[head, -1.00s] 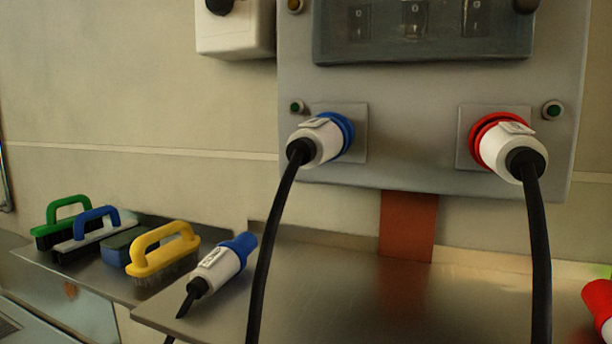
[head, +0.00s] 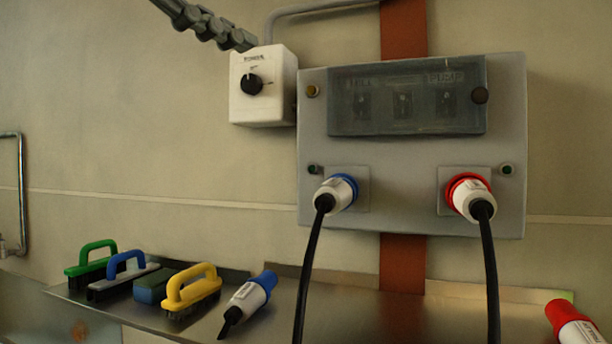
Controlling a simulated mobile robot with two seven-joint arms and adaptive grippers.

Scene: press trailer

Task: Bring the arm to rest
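Neither of my arms nor grippers shows in the head view. A grey panel box (head: 408,206) hangs on the wall with a dark clear cover over several switches. A white plug with a blue ring (head: 337,192) sits in its left socket. A white plug with a red ring (head: 468,196) sits in its right socket. A black cable hangs down from each plug. A white switch box (head: 263,103) with a black knob (head: 251,84) is mounted left of the panel.
A metal shelf (head: 350,310) runs below the panel. On it lie a loose blue-and-white plug (head: 249,298), a yellow-handled brush (head: 190,291), a blue-handled brush (head: 122,276), a green-handled brush (head: 92,262) and a sponge-like block (head: 152,285). A red-and-white connector (head: 574,324) is at the lower right.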

